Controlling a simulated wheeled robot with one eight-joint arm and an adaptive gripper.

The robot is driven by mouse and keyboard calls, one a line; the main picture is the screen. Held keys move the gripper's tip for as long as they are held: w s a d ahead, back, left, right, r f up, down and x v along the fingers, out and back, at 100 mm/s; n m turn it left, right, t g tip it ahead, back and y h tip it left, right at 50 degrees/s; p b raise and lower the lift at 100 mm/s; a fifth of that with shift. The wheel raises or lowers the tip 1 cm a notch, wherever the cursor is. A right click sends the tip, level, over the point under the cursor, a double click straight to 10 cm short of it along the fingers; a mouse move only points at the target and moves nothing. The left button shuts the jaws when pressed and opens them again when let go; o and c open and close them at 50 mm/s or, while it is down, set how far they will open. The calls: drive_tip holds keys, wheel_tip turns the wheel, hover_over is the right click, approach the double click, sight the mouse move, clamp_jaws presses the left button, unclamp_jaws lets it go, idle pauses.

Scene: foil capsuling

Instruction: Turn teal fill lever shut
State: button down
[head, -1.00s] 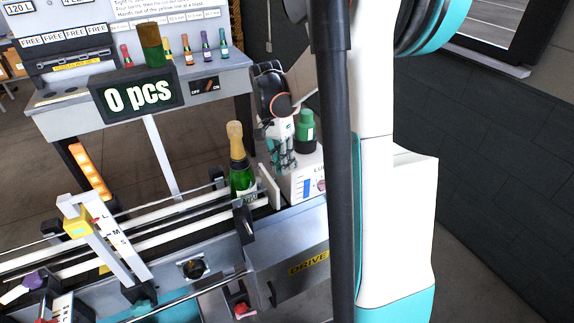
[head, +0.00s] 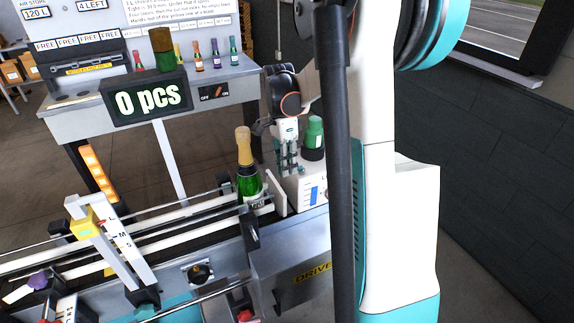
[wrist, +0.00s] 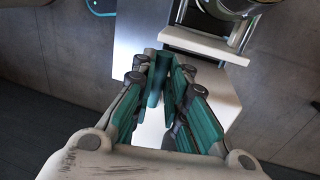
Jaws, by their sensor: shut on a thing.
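My gripper (head: 288,168) is over the white box (head: 312,190) with a blue gauge, right of the bottle. In the wrist view, my gripper (wrist: 162,100) has its teal-padded fingers shut on an upright teal piece, which looks like the teal fill lever (wrist: 153,92). The lever's lower end and pivot are hidden by the fingers. In the head view the lever cannot be told apart from the fingers, so its angle is unclear.
A green bottle with a cork (head: 245,165) stands on the conveyor (head: 150,228) just left of the box. A dark green-capped container (head: 314,135) stands behind my gripper. A counter display (head: 146,98) reads 0 pcs. A dark wall (head: 500,160) is at the right.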

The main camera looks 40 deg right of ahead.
drive_tip(key=c, duration=1.6)
unclamp_jaws()
drive_tip(key=r, duration=0.4)
drive_tip(key=w+r, duration=0.1)
drive_tip(key=r, duration=0.3)
drive_tip(key=w+r, duration=0.1)
drive_tip(key=r, duration=0.2)
drive_tip(key=shift+w+d+r, duration=0.15)
drive_tip(key=shift+d+r, duration=0.2)
drive_tip(key=shift+r, duration=0.05)
drive_tip(key=shift+a, duration=0.1)
